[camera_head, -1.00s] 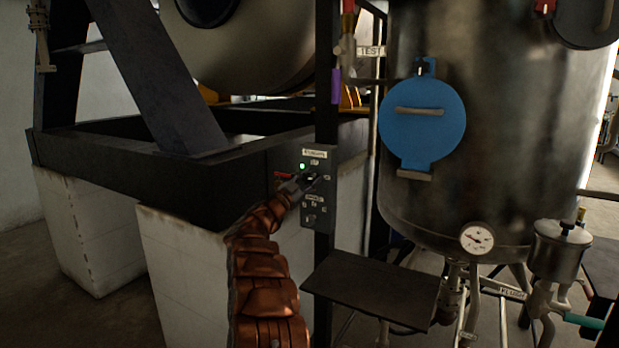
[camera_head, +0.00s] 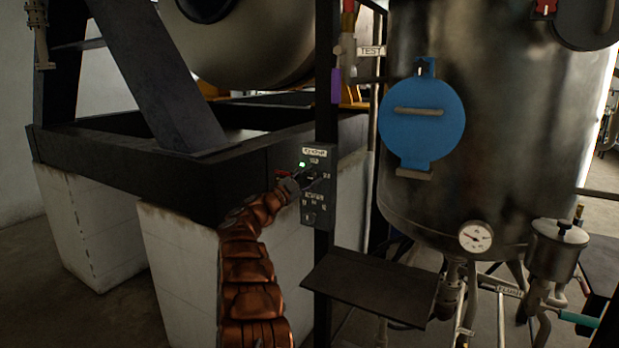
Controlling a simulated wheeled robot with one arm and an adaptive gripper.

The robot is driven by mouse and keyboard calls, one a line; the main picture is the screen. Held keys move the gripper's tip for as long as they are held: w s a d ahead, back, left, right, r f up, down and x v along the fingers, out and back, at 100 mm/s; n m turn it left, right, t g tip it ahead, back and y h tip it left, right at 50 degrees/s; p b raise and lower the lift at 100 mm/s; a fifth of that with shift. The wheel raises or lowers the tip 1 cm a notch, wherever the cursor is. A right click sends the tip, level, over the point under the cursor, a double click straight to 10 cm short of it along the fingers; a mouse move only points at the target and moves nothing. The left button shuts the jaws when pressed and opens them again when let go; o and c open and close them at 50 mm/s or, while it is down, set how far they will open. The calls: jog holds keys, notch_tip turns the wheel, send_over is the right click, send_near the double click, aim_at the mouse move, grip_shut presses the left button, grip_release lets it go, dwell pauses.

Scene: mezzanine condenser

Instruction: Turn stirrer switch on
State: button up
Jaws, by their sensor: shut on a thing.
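A grey control panel (camera_head: 321,205) is fixed to a dark upright post, left of the steel vessel. It has an upper and a lower switch, each under a small white label; I cannot read the labels surely. A green lamp (camera_head: 302,164) is lit near the panel's upper left. My gripper (camera_head: 308,179) is at the upper switch (camera_head: 313,176) and appears shut on its knob, which is mostly hidden by the fingers. The switch's exact position cannot be told. The lower switch (camera_head: 311,217) is uncovered, below my gripper.
A dark shelf plate (camera_head: 370,285) juts out below the panel. The steel vessel (camera_head: 500,130) with a blue round cover (camera_head: 422,122) and a gauge (camera_head: 475,237) stands at right. A black frame (camera_head: 150,165) on white blocks (camera_head: 185,265) fills the left.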

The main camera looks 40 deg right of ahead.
jog(key=o, duration=1.2)
jog(key=shift+c, duration=0.2)
jog(key=v, duration=1.2)
